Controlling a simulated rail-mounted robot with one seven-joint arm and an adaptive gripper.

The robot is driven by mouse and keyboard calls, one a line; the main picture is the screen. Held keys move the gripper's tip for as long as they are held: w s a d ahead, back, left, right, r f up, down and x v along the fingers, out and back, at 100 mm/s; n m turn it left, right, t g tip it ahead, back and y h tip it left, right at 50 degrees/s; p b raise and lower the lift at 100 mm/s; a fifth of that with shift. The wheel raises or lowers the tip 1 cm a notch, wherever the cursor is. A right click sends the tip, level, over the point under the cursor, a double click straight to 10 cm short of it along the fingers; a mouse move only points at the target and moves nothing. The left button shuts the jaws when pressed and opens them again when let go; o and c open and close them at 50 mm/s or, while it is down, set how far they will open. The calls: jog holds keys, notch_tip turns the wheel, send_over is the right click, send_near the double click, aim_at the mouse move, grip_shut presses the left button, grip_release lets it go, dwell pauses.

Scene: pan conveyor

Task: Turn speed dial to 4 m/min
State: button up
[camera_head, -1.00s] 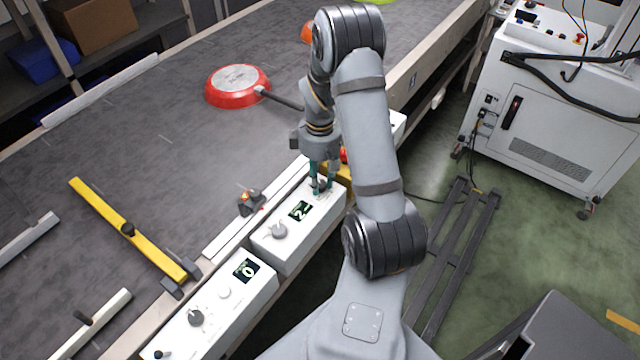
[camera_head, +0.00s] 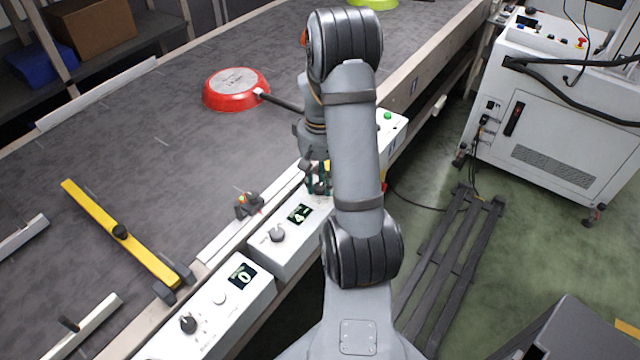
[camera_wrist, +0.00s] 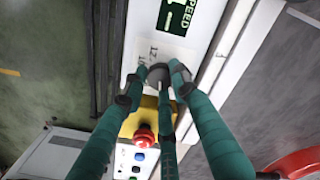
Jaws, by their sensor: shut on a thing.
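The white control box (camera_head: 287,250) beside the belt carries a small dark display (camera_head: 300,214) that appears to read 4. The display also shows in the wrist view (camera_wrist: 178,14), with the word SPEED and a cut-off digit. The speed dial (camera_wrist: 158,73) is a small grey knob just below it in the wrist view. My gripper (camera_wrist: 159,76) has its teal fingers closed around this dial. In the head view, my gripper (camera_head: 318,186) is at the far end of the box, and my arm hides part of it and the dial.
A second grey knob (camera_head: 277,233) is on the same box. A nearer box (camera_head: 215,310) has a display reading 0. A red emergency button (camera_wrist: 144,137) on a yellow housing (camera_wrist: 139,118) lies close to my fingers. A red pan (camera_head: 236,90) sits on the conveyor.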

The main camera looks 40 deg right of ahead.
aim_at(320, 186)
dwell(0.3)
jog(key=o, duration=1.2)
jog(key=shift+c, duration=0.2)
notch_tip(320, 186, up, 12)
jog(key=shift+f, duration=0.1)
